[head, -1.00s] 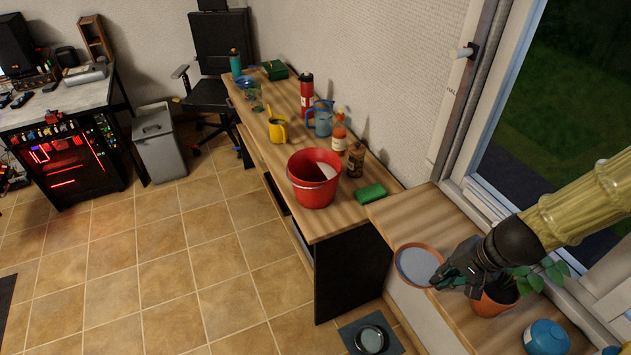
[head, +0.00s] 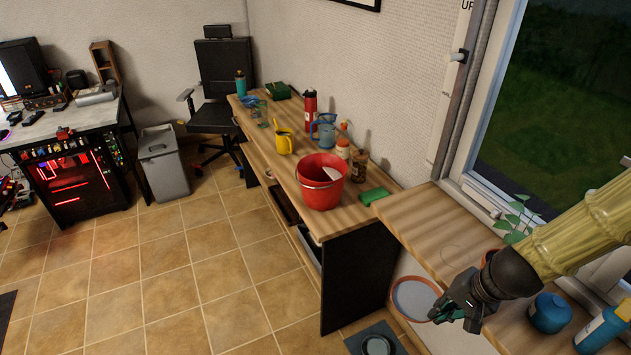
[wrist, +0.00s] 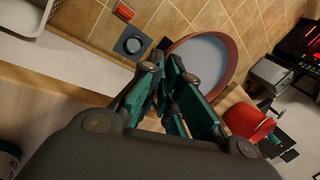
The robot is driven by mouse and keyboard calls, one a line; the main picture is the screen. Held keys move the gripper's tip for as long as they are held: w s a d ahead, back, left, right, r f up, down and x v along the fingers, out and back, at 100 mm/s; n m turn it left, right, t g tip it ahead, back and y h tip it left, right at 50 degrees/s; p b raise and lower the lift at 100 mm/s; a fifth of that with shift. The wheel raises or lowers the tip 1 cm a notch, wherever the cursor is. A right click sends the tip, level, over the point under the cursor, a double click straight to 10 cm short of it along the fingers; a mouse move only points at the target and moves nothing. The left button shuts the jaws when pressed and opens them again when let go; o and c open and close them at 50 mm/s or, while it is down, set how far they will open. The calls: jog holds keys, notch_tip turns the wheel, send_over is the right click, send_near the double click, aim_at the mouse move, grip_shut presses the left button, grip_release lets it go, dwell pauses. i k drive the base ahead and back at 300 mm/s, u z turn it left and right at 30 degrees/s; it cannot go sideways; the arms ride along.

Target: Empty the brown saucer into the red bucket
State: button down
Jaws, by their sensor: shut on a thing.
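The brown saucer (head: 432,288) has a terracotta rim and a grey-blue inside that looks like water. My gripper (head: 452,312) is shut on its near right edge and holds it out past the sill's front edge. In the wrist view the saucer (wrist: 232,66) shows beyond the closed fingers (wrist: 172,98). The red bucket (head: 322,190) stands upright on the wooden desk, up and left of the saucer, with its handle down at the front and something pale inside. It also shows in the wrist view (wrist: 246,120).
A green sponge (head: 374,195) lies beside the bucket. A yellow mug (head: 285,145), a blue pitcher (head: 324,134) and bottles stand behind it. A plant, a blue jar (head: 549,312) and a blue bottle (head: 604,330) are on the sill. A dark bowl (head: 376,345) is on the floor.

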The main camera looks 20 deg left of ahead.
aim_at(322, 175)
jog(key=z, duration=0.05)
jog(key=k, duration=0.1)
jog(key=u, duration=2.35)
jog(key=i, duration=2.4)
jog(key=z, duration=1.75)
